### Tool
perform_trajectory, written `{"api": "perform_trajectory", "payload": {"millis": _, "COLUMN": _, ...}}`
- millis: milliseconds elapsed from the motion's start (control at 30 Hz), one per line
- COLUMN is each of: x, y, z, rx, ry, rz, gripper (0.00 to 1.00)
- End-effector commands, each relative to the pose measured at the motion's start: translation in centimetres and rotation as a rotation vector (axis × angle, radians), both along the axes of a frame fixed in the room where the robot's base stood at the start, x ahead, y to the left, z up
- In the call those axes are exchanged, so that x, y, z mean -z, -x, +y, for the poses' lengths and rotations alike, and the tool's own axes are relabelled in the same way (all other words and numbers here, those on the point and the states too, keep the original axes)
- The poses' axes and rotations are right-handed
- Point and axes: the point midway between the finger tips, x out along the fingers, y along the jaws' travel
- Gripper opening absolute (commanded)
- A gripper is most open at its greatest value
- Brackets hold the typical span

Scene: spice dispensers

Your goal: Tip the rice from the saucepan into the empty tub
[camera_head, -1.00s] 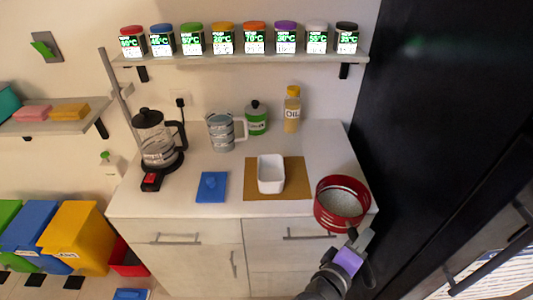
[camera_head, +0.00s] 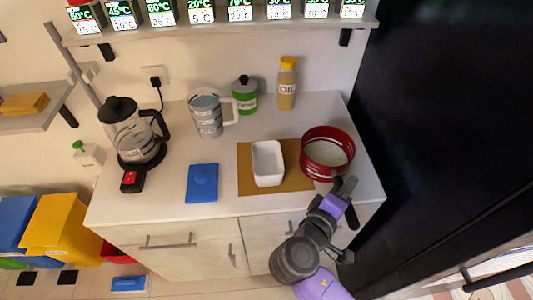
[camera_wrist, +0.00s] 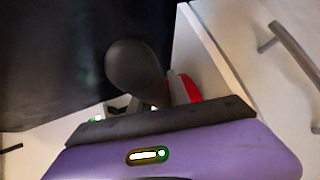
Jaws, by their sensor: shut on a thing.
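The red saucepan (camera_head: 305,158) with pale rice (camera_head: 327,152) inside is upright at the right of the counter, its near side by the mat's right end. My gripper (camera_head: 338,196) is shut on the pan's handle, in front of the counter edge. In the wrist view a dark rounded handle part (camera_wrist: 134,68) and a sliver of the red pan (camera_wrist: 186,88) show beyond my purple gripper body. The white tub (camera_head: 268,178) stands upright on the brown mat, just left of the pan. No rice shows in it.
A blue lid (camera_head: 202,183) lies left of the brown mat (camera_head: 246,170). A coffee press (camera_head: 131,135), a measuring jug (camera_head: 206,116), a green jar (camera_head: 245,97) and an oil bottle (camera_head: 287,88) stand behind. A dark tall panel (camera_head: 440,110) bounds the right side.

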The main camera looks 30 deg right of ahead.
Motion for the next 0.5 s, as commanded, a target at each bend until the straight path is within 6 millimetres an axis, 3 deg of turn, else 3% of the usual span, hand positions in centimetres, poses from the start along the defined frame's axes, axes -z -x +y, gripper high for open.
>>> {"api": "perform_trajectory", "payload": {"millis": 500, "x": -1.0, "y": -0.6, "z": 1.2, "rx": -0.004, "ry": 0.125, "rz": 0.046, "gripper": 0.00}}
